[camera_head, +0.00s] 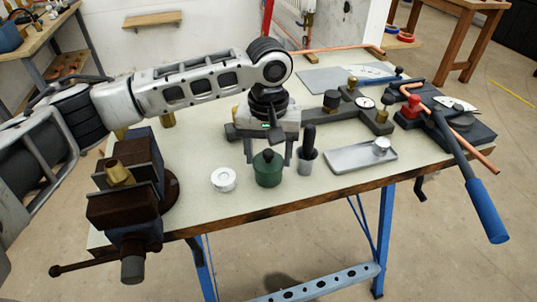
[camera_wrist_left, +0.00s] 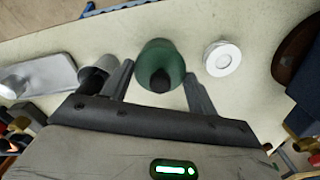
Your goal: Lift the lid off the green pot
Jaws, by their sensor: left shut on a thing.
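The green pot (camera_head: 268,178) stands upright near the table's front edge. Its green lid (camera_head: 267,159) with a dark knob is on top, with no clear gap visible between lid and pot. In the left wrist view the lid (camera_wrist_left: 160,57) and its dark knob (camera_wrist_left: 160,81) lie between my fingers. My left gripper (camera_head: 268,158) comes from above, its two fingers on either side of the lid, shut on it. Finger contact is hard to make out. My right gripper is not in view.
A grey cup with a dark handle (camera_head: 307,160) stands close right of the pot, near a finger. A white round roll (camera_head: 223,179) lies left. A grey tray (camera_head: 360,156) is further right. A brown vise (camera_head: 125,208) stands at the left corner.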

